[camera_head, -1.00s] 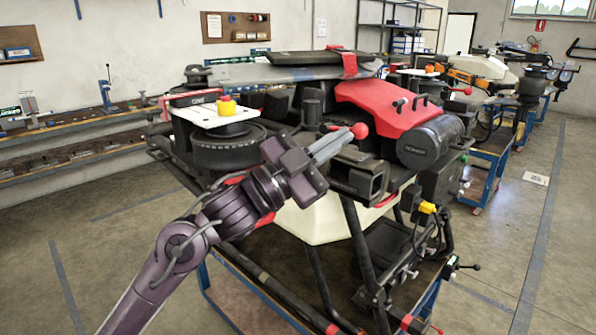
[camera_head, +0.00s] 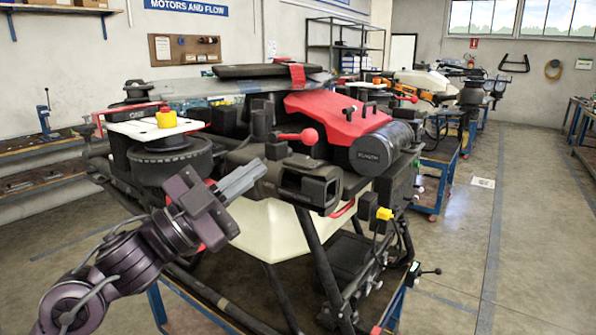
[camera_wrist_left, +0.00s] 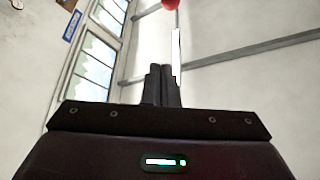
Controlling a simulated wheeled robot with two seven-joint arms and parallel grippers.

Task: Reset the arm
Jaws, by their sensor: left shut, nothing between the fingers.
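My left gripper (camera_head: 243,180) is shut and empty, its grey fingers together, in front of the drone's black camera-like box. My left arm comes in from the lower left. The spray drone (camera_head: 345,125), with a red top cover and cream tank (camera_head: 270,228), stands on a blue-framed cart. A red ball knob (camera_head: 309,136) on a lever is a little above and to the right of the fingertips, apart from them in the picture. In the left wrist view the shut fingers (camera_wrist_left: 162,72) point up toward a wall and windows, with a red ball (camera_wrist_left: 170,4) at the top edge. My right gripper is not in view.
A white plate with a yellow-and-red button (camera_head: 166,117) sits on the drone's left side. Wall benches (camera_head: 40,165) stand at the left. More drones on blue carts (camera_head: 437,165) stand behind at the right. The floor (camera_head: 530,230) at the right is clear.

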